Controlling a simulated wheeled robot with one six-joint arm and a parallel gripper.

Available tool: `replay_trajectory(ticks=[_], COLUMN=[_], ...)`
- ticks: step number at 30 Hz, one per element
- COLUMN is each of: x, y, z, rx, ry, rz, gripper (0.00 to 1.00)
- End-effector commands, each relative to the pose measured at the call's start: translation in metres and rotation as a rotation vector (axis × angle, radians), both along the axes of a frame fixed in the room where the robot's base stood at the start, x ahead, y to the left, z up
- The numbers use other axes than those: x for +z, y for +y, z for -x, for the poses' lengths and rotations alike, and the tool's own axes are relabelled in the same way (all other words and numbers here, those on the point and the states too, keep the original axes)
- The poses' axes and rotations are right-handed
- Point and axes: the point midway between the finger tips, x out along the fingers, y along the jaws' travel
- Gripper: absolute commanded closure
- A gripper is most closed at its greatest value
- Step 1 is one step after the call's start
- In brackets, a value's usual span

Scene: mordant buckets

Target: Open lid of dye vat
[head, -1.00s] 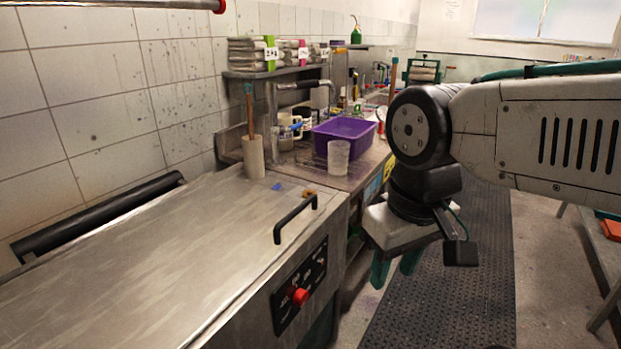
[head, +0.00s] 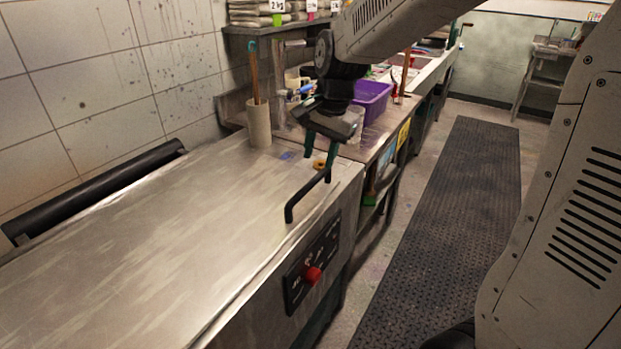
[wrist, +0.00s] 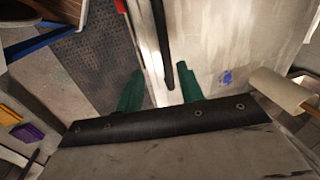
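The dye vat is a long steel box with a flat, closed metal lid (head: 150,235). A black bar handle (head: 304,193) stands on the lid near its right edge. My gripper (head: 320,162) points down over the far end of the handle, its green fingers apart and empty. In the wrist view the handle (wrist: 159,40) runs between the two fingers (wrist: 160,90); whether they touch it I cannot tell. The control panel (head: 297,287) with a red knob (head: 313,275) is on the vat's front face.
A cardboard tube (head: 259,124) holding a stick stands at the lid's far end, close to my gripper. A purple basin (head: 372,98) sits on the counter beyond. A black roller (head: 95,190) lies along the wall. The floor mat (head: 450,200) is clear.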

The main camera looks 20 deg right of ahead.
Motion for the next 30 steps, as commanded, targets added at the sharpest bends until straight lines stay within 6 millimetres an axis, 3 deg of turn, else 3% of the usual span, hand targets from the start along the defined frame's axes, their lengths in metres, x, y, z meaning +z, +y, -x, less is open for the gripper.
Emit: replay_trajectory(ticks=[3,18,29,30], x=[-0.009,-0.076,-0.083,-0.083], y=[0.001,0.011,0.011,0.011], z=[-0.011,-0.022,-0.024,-0.024], rx=[-0.034,-0.038,-0.036,-0.036], ry=[0.002,0.005,0.001,0.001], rz=[-0.008,-0.010,-0.010,-0.010], gripper=[0.62,0.62,0.62,0.68])
